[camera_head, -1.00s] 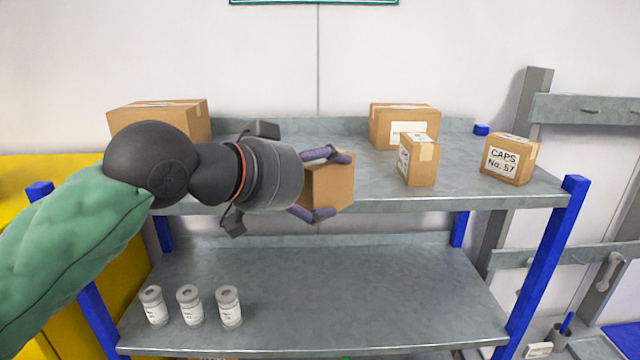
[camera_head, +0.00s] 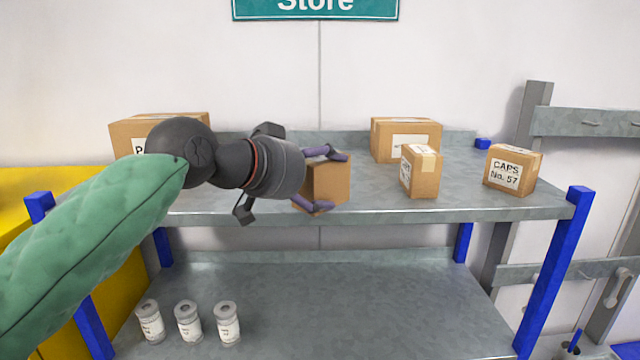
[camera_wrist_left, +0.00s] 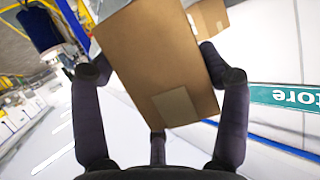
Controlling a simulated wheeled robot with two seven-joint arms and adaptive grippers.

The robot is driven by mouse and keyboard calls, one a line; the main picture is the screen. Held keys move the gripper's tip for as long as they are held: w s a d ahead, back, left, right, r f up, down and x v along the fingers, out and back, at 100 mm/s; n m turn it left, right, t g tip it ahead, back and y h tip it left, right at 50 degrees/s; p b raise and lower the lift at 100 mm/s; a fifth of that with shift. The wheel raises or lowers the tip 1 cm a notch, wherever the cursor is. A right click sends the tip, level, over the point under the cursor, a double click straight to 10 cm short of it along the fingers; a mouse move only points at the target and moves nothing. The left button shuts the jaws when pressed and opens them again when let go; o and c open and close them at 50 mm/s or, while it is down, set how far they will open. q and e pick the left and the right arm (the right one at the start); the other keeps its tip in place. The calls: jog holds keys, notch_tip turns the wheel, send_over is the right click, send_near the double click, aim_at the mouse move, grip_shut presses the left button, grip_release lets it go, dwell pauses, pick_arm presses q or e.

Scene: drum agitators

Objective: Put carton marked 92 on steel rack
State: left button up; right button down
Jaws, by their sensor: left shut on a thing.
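A small brown carton (camera_head: 328,184) is between the fingers of my left gripper (camera_head: 328,181), at the top shelf of the steel rack (camera_head: 380,216). My left gripper is shut on it, and its fingers hold opposite sides in the left wrist view, where the carton (camera_wrist_left: 157,60) fills the middle. No number shows on its visible faces, so I cannot tell its marking. I cannot tell whether its underside touches the shelf. My right gripper is not in view.
On the top shelf stand a carton marked CAPS No. 57 (camera_head: 512,170), a small labelled carton (camera_head: 420,171), a larger carton (camera_head: 405,140) behind, and another (camera_head: 135,134) at left. Several white jars (camera_head: 188,322), three, stand on the lower shelf. Bare shelf lies right of the held carton.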

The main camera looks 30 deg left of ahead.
pick_arm(q)
jog(key=shift+w+a, duration=0.45)
jog(key=shift+w, duration=0.2)
jog(key=shift+w+a, duration=0.4)
jog(key=shift+w, duration=0.25)
jog(key=shift+w+a, duration=0.6)
jog(key=shift+w, duration=0.35)
jog(key=shift+w+a, duration=0.55)
jog(key=shift+w, duration=0.4)
jog(key=shift+w+a, duration=0.25)
jog(key=shift+w, duration=0.15)
jog(key=shift+f, duration=0.45)
jog(key=o, duration=1.3)
jog(key=shift+s, duration=0.1)
